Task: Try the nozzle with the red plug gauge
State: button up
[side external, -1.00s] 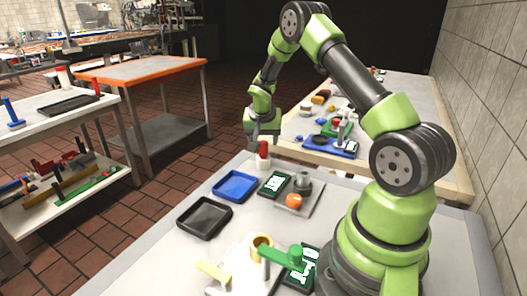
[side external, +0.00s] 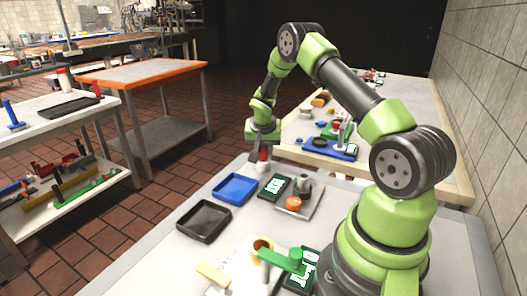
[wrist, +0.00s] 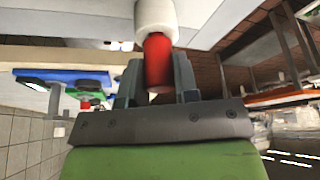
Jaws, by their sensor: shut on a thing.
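The red plug gauge (side external: 264,154) stands upright at the far edge of the near table, its lower end at a white round piece (side external: 261,167). My gripper (side external: 263,157) points down over it and is shut on its red part. In the wrist view the red gauge (wrist: 157,62) sits between the two jaws (wrist: 158,82), with the white piece (wrist: 155,22) beyond it. I cannot tell whether the white piece is part of the gauge or a holder. A grey cylindrical piece (side external: 303,184) stands on a grey plate (side external: 313,207); it may be the nozzle.
An orange round piece (side external: 293,203) is on the same plate. A blue tray (side external: 234,188), a black tray (side external: 204,221) and a dark display device (side external: 274,186) lie nearby.

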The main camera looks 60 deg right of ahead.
notch_tip(320, 180, up, 10)
jog(key=shift+f, duration=0.25)
jog(key=shift+s+a+r+m, duration=0.15)
jog(key=shift+s+r+m, duration=0.15)
jog(key=shift+m, duration=0.1)
jog(key=s+a+r+m+g+y, duration=0.1)
jog(key=s+a+m+g, duration=0.2)
jog(key=s+m, duration=0.4)
jog(key=s+a+r+m+g+y, duration=0.1)
jog(key=s+a+r+m+g, duration=0.1)
jog(key=s+m, duration=0.5)
jog(key=a+m+g, duration=0.1)
jog(key=m, duration=0.2)
jog(key=shift+s+a+r, duration=0.25)
jog(key=shift+a, duration=0.05)
notch_tip(320, 180, down, 6)
jog(key=shift+f, duration=1.6)
dwell(2.4)
